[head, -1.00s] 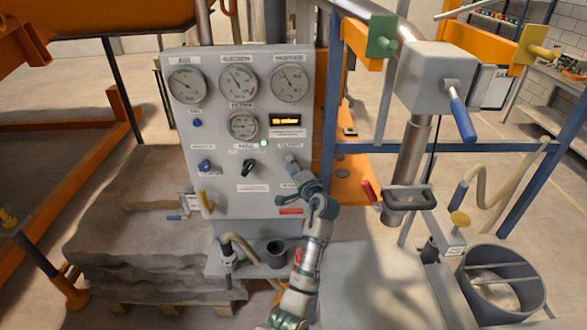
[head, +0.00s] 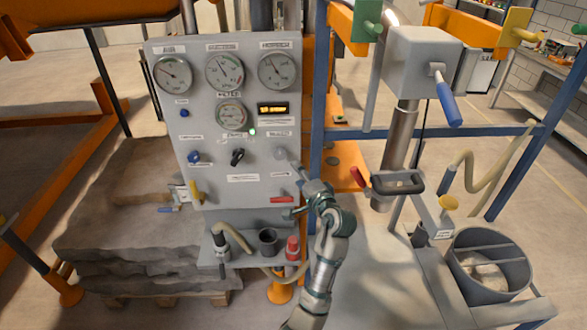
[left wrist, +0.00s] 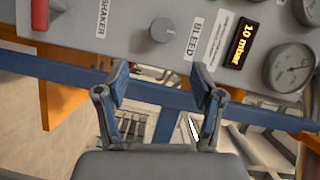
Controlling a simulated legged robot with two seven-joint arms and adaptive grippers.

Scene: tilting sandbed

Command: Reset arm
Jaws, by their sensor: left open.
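My left gripper (head: 294,193) is in front of the lower right edge of a grey control panel (head: 238,190). It is open and empty. In the left wrist view its two fingers (left wrist: 162,88) stand apart, below a grey round knob (left wrist: 163,30) beside the label BLEED, with clear space between fingers and knob. In the head view that knob (head: 280,153) is above the fingers. A red handle (left wrist: 40,14) by the label SHAKER is at the upper left of the wrist view. My right gripper is not in view.
The panel carries several gauges (head: 224,72), a lit display (head: 273,109) and a black knob (head: 237,157). A blue post (head: 317,110) stands just right of it. A shelf below holds a dark cup (head: 267,241) and a red-capped item (head: 292,248). A bucket (head: 490,265) stands at right.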

